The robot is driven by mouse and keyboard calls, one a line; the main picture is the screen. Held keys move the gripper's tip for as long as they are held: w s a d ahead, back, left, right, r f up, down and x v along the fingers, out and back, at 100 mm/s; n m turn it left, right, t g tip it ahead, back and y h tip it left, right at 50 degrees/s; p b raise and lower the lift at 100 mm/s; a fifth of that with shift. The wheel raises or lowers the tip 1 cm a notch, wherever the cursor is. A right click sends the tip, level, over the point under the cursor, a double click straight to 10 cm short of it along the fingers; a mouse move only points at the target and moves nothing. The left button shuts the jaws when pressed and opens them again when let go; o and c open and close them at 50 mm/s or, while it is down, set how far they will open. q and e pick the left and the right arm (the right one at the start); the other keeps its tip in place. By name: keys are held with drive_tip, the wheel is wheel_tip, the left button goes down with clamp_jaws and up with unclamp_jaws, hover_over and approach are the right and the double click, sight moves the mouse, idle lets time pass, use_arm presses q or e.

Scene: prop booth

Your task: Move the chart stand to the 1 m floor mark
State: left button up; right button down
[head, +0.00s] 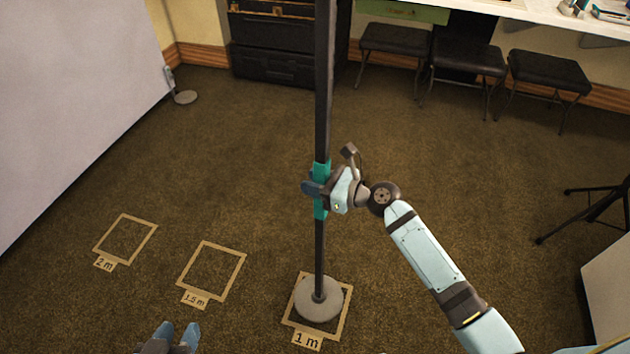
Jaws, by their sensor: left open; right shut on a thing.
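The chart stand is a dark upright pole (323,95) with a teal grip section and a round grey base (320,299). Its base is inside the taped square of the 1 m floor mark (307,339), and the pole looks upright. I cannot tell whether the base touches the floor. The top of the stand is out of view. My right gripper (318,188) is shut on the teal section of the pole. My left gripper (178,335) is open and empty at the bottom edge, left of the stand.
The 1.5 m mark (212,274) and 2 m mark (125,240) lie empty to the left. Black stools (468,57) stand under a counter at the back right. A tripod (590,208) stands at the right edge. A grey panel (70,90) fills the left. The middle floor is clear.

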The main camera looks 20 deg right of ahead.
use_arm(q)
drive_tip(key=shift+w+d+r+t+h+b, duration=0.3)
drive_tip(key=shift+d+r+t+b, duration=0.1)
drive_tip(key=shift+r+b, duration=0.15)
drive_tip(key=shift+w+d+r+t+h+b, duration=0.25)
drive_tip(key=shift+d+r+t+b, duration=0.1)
drive_tip(key=shift+r+b, duration=0.2)
use_arm(e)
drive_tip(key=shift+f, duration=0.8)
use_arm(q)
drive_tip(key=shift+r+p, duration=0.5)
drive_tip(key=shift+r, duration=0.05)
use_arm(e)
drive_tip(key=shift+r, duration=0.1)
use_arm(q)
drive_tip(key=shift+f+b, duration=0.45)
use_arm(e)
drive_tip(key=shift+f, duration=1.55)
